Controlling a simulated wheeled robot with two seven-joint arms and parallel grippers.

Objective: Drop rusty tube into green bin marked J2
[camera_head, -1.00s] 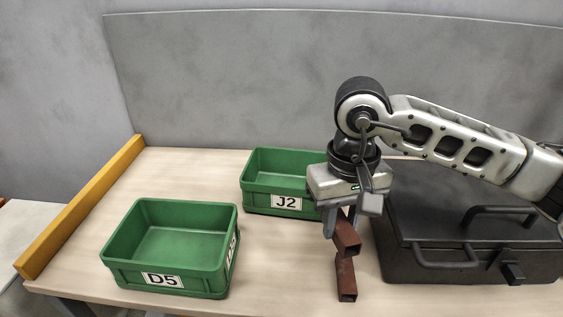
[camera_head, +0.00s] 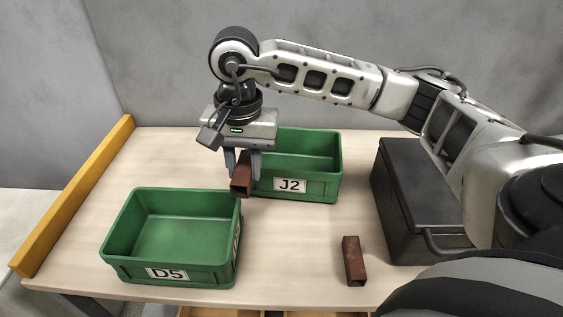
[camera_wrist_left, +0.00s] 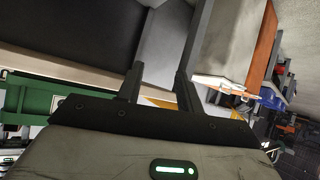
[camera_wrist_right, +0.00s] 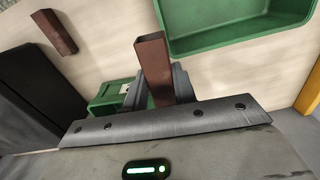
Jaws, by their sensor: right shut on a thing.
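My right gripper (camera_head: 243,172) is shut on a rusty square tube (camera_head: 241,184), which hangs tilted between its fingers. In the right wrist view the held tube (camera_wrist_right: 153,65) stands out between the fingers. In the head view the gripper is at the left end of the green bin marked J2 (camera_head: 317,190), partly covering it, near the gap between the two bins. A second rusty tube (camera_head: 353,262) lies on the table at the front right. My left gripper (camera_wrist_left: 158,88) shows only in its own wrist view, with its fingers apart and nothing between them.
A green bin marked D5 (camera_head: 200,272) stands front left and looks empty. A black case (camera_head: 405,180) stands on the right, partly behind my arm. A yellow rail (camera_head: 75,195) runs along the left table edge. Bare table lies in front of J2.

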